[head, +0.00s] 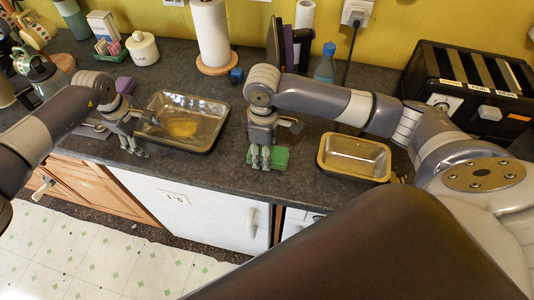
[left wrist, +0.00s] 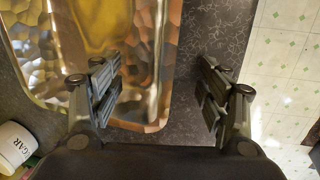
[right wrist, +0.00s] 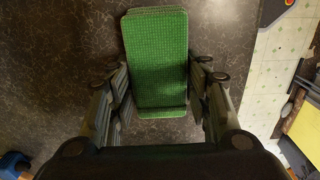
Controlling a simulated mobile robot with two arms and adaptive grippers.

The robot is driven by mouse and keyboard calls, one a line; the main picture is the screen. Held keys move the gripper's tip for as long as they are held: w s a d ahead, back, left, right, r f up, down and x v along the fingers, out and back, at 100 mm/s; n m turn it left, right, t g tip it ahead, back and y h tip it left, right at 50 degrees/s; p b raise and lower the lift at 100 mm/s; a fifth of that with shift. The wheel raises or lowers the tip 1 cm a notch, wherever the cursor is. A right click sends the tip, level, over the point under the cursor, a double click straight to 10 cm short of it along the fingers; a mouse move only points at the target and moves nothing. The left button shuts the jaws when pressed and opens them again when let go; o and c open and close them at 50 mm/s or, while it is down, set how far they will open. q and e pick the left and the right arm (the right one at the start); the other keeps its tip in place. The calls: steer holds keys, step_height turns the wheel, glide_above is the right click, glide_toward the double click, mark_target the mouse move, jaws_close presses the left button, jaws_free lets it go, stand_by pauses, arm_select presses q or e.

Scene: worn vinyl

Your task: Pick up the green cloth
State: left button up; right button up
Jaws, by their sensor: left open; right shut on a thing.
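The green cloth (head: 279,158) lies on the dark countertop, near its front edge, in the middle of the head view. It looks like a folded stack. In the right wrist view the cloth (right wrist: 156,60) sits between the fingers of my right gripper (right wrist: 158,95). My right gripper (head: 262,160) is shut on the cloth, at counter height; whether the cloth is clear of the counter cannot be told. My left gripper (head: 138,148) is open and empty, over the counter's front edge by the metal tray. It also shows open in the left wrist view (left wrist: 160,85).
A large metal tray (head: 212,110) lies between my arms, and a smaller gold pan (head: 322,165) stands right of the cloth. Behind are a paper towel roll (head: 210,35), a bottle (head: 326,64) and a black toaster (head: 470,90). Some counter is bare between tray and cloth.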

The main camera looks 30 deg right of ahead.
step_height(320, 180, up, 10)
stand_by(0.5)
steer(key=shift+r, duration=0.15)
stand_by(0.6)
step_height(320, 180, down, 10)
steer(key=shift+f, duration=0.1)
stand_by(0.4)
steer(key=o, duration=1)
steer(key=shift+f, duration=0.1)
steer(key=shift+o, duration=0.2)
step_height(320, 180, up, 12)
steer(key=shift+r, duration=0.2)
